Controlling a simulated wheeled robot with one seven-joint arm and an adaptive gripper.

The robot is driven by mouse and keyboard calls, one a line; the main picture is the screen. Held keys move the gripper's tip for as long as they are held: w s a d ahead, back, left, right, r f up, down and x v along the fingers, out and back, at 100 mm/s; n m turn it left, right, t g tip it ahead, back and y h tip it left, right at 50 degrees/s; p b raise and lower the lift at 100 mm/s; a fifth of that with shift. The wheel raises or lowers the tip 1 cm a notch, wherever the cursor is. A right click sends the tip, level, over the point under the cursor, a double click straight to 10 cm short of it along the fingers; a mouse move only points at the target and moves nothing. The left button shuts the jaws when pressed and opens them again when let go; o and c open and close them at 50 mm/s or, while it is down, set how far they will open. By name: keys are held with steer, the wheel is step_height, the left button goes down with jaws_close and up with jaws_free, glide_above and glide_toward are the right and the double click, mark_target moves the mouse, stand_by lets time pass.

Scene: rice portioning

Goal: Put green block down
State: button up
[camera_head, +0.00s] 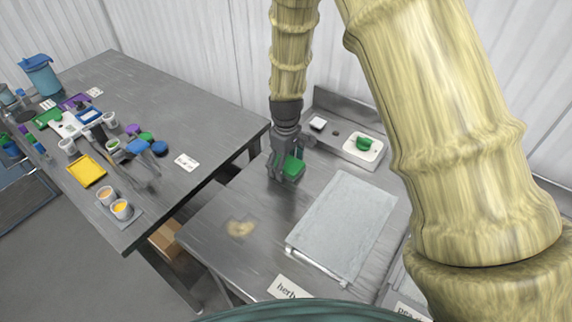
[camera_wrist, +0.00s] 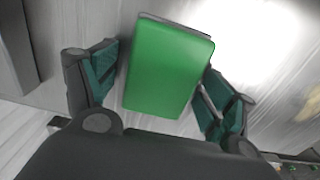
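The green block (camera_head: 293,167) is at the grey table, left of the grey board. In the wrist view the green block (camera_wrist: 168,66) lies between my two fingers, turned slightly. My gripper (camera_head: 287,172) points down at it, low over the table. In the wrist view my gripper (camera_wrist: 160,90) has its fingers spread on either side of the block. A strip of table shows between the left finger and the block. The right finger is very close to the block's edge; I cannot tell whether it touches. The block's underside is hidden.
A grey board (camera_head: 345,225) lies on the near table (camera_head: 215,235), with a pale brown patch to its left. A white dish (camera_head: 362,150) with a green item stands behind. The left table (camera_head: 190,125) holds cups, blocks and a yellow tray (camera_head: 87,171).

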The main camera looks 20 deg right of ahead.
step_height(320, 180, up, 12)
steer(key=b, duration=0.3)
steer(key=shift+r, duration=0.15)
stand_by(0.7)
